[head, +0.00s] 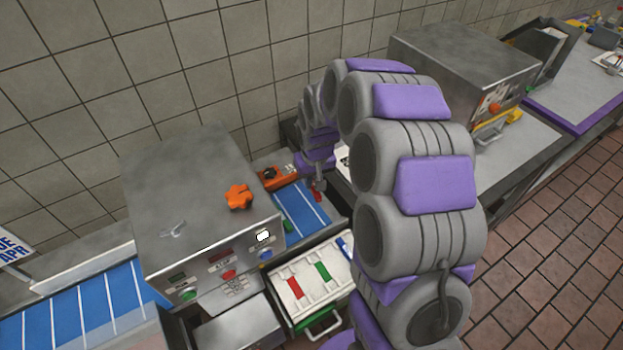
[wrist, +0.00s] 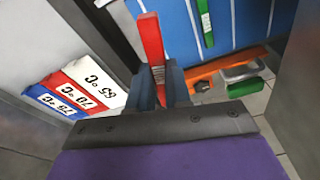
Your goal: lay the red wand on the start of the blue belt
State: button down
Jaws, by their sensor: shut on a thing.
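My gripper (wrist: 160,78) is shut on the red wand (wrist: 151,38), which sticks out beyond the fingers in the wrist view. In the head view my gripper (head: 317,168) is at the right edge of the short blue belt section (head: 302,214), with a bit of red (head: 318,185) below it. The blue belt (wrist: 245,22), with white cross stripes, fills the top of the wrist view. The wand's far end overlaps the belt's left edge there; I cannot tell if it touches. A green wand (wrist: 205,22) lies on or over the belt to the right.
A steel box (head: 200,215) with an orange knob (head: 238,197) straddles the belt. A white tray (head: 310,283) with coloured wands stands in front. An orange item (head: 278,177) sits behind the belt. Temperature cards (wrist: 78,92) lie left in the wrist view.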

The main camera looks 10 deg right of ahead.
jog(key=shift+w+a+f+n, duration=0.1)
jog(key=shift+w+f+n, duration=0.2)
jog(key=shift+f, duration=0.15)
notch_tip(320, 180, down, 4)
jog(key=w+a+n, duration=0.1)
jog(key=w+a, duration=0.1)
jog(key=n+b, duration=0.1)
jog(key=b, duration=0.1)
send_over(305, 206)
jog(key=f, duration=0.5)
jog(key=shift+s+a+f, duration=0.1)
jog(key=shift+s+a, duration=0.1)
jog(key=shift+s, duration=0.15)
jog(key=shift+d+f+b, duration=0.15)
jog(key=shift+d+f, duration=0.15)
jog(key=shift+f, duration=0.25)
jog(key=shift+d+f+b, duration=0.15)
jog(key=shift+d+f, duration=0.15)
jog(key=shift+f, duration=0.25)
jog(key=shift+d+f, duration=0.2)
jog(key=shift+f, duration=0.5)
jog(key=shift+a+f+b, duration=0.1)
jog(key=shift+f+b, duration=0.2)
jog(key=shift+b, duration=0.05)
jog(key=shift+a+f, duration=0.3)
jog(key=shift+a, duration=0.25)
jog(key=shift+d, duration=0.15)
